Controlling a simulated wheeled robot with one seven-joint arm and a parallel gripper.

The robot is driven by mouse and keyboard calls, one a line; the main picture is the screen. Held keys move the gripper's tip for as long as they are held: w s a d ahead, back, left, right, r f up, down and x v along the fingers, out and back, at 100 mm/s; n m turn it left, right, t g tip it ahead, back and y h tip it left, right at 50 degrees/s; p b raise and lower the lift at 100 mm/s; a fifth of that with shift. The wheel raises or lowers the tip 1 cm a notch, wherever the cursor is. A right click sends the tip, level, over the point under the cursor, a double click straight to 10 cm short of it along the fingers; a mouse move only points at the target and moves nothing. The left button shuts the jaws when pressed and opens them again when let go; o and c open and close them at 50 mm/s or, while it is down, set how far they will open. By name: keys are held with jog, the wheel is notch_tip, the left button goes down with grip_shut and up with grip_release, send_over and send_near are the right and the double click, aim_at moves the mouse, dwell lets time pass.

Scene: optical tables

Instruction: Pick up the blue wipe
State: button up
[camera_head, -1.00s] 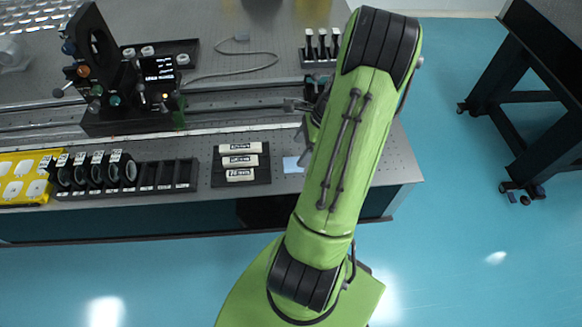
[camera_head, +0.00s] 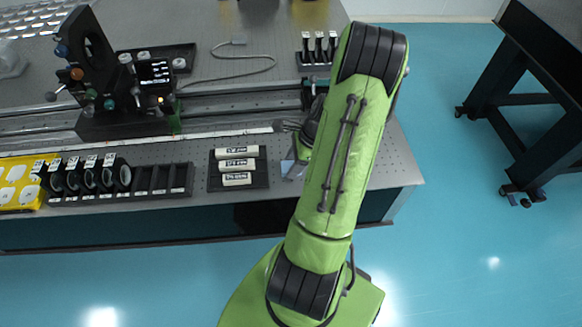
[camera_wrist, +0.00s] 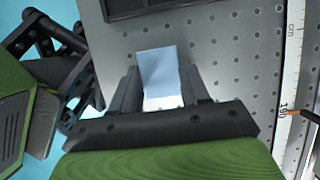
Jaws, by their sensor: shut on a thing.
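The blue wipe (camera_wrist: 160,75) is a pale blue, flat rectangular piece. In the wrist view it lies between the two fingers of my gripper (camera_wrist: 161,88), which is shut on it. In the head view the wipe (camera_head: 287,167) shows as a small pale patch at the front right of the optical table (camera_head: 395,165), just right of the black tray. My gripper (camera_head: 294,150) is over it there, partly hidden by my green arm. I cannot tell whether the wipe is clear of the tabletop.
A black tray (camera_head: 215,184) with labelled white tubes sits left of the wipe. A black slotted rack (camera_head: 120,196) holds several round optics. A ruler (camera_wrist: 290,80) runs beside the gripper. A rail with a dark optical mount (camera_head: 95,75) is behind. Another dark table (camera_head: 535,70) stands right.

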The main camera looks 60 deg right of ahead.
jog(key=shift+c, duration=0.4)
notch_tip(320, 180, up, 10)
jog(key=p, duration=0.3)
